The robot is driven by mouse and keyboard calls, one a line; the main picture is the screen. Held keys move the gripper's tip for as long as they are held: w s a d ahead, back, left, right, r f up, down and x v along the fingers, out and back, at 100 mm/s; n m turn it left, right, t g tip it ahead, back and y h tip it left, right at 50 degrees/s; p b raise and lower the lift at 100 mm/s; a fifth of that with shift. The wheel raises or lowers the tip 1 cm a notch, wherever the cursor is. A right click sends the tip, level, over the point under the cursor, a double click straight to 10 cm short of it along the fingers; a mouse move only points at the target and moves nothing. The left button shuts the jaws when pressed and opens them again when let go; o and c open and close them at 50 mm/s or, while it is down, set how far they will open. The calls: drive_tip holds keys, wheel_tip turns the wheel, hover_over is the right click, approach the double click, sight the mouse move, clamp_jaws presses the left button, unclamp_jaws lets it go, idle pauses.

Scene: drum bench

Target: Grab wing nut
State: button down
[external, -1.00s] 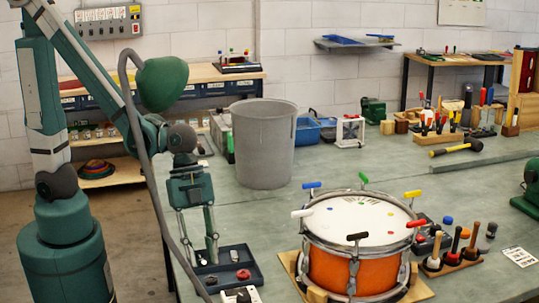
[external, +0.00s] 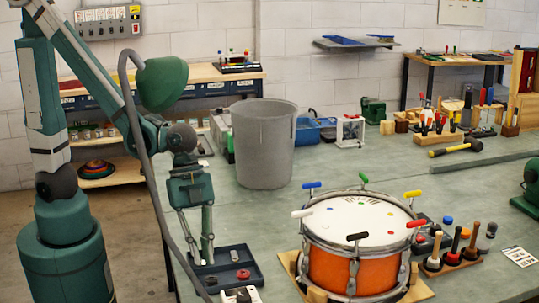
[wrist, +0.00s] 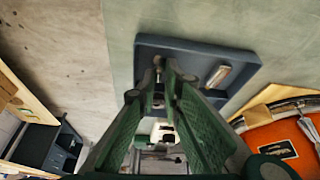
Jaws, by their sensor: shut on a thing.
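My gripper (external: 206,262) points down into a dark blue tray (external: 255,266) at the bench's left front edge. Its two fingers are drawn close together at the tips and shut on the wing nut. In the wrist view my gripper (wrist: 164,70) reaches over the tray (wrist: 185,43). The small grey wing nut (wrist: 158,78) is mostly hidden between the fingers; its shape is not clear. In the external view my fingers hide it.
An orange drum (external: 350,270) stands to the right on a wooden base. A grey bin (external: 263,145) stands behind. Bare bench lies between bin and drum.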

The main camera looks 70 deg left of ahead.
sight(202, 257)
wheel_tip(202, 257, up, 10)
drive_tip(key=p, duration=0.3)
idle(0.6)
idle(0.6)
